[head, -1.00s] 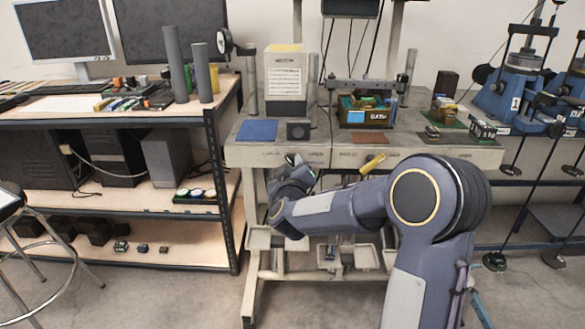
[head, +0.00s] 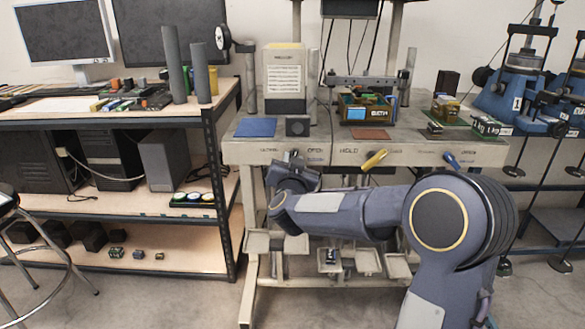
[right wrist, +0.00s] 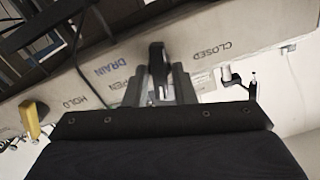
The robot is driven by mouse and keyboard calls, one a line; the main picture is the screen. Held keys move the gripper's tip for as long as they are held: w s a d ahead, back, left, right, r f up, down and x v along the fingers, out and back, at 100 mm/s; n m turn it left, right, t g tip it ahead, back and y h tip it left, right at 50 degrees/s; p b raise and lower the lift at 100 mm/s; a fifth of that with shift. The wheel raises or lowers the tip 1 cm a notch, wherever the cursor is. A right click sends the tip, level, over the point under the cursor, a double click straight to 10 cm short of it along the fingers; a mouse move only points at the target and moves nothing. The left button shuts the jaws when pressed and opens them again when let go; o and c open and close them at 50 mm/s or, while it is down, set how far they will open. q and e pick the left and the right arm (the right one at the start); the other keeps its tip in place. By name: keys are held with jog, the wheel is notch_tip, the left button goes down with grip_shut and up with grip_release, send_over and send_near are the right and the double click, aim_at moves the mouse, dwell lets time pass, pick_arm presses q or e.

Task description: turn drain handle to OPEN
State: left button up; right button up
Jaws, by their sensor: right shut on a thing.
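The drain handle (right wrist: 157,58) is a dark lever on the front beam of the bench, between the printed words OPEN and CLOSED, with the DRAIN label close to OPEN. In the right wrist view it points down the picture, between the two words. My right gripper (right wrist: 159,90) is shut on it, with a finger on each side. In the head view my right gripper (head: 291,163) is at the left part of the beam, and it hides the handle there. My left gripper is not in view.
A yellow handle (head: 375,160) by the HOLD label and a blue handle (head: 450,159) stick out of the same beam (head: 342,152) to the right. Trays (head: 335,260) hang below. A shelf unit (head: 212,150) stands at the left.

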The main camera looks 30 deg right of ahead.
jog(key=m+b, duration=0.2)
jog(key=m, duration=0.3)
jog(key=shift+f+b, duration=0.1)
jog(key=shift+b, duration=0.2)
jog(key=shift+m, duration=0.3)
jog(key=o, duration=0.8)
jog(key=p+v, duration=0.1)
jog(key=v, duration=0.7)
